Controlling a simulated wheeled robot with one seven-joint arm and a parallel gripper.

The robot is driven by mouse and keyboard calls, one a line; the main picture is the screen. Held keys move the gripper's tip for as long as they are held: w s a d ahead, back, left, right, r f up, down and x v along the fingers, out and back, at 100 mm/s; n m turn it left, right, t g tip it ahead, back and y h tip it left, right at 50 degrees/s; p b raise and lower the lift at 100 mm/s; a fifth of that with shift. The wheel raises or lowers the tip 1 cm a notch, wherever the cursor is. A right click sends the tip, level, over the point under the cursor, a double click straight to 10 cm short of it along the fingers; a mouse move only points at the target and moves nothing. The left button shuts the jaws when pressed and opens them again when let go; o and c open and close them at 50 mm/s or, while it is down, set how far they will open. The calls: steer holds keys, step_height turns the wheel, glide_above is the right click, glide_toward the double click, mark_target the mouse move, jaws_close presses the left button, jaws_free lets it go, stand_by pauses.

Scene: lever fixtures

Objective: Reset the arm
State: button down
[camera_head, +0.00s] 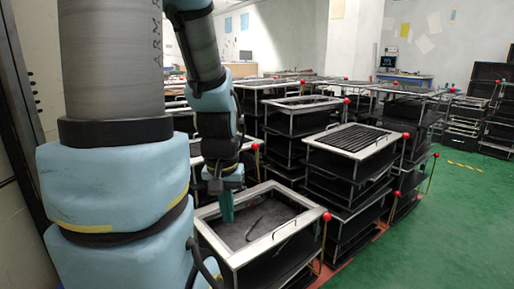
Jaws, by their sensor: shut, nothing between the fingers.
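My gripper (226,207) hangs at the end of my arm, pointing down, with narrow green fingers. It is shut and holds nothing. It is over the left part of the nearest black tray fixture (297,228), which has a pale metal frame. I cannot tell how far its tips are above the tray floor. A red ball knob (327,216) is at that fixture's right corner, on a thin lever that runs down.
A second fixture with a slatted top (350,140) stands behind to the right, with a red knob (405,136). More stacked racks fill the back. A desk with a monitor (388,61) is at the far wall. The green floor (450,230) at the right is clear.

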step_height(320, 180, up, 21)
steer(key=p, duration=1.9)
steer(key=shift+f, duration=0.15)
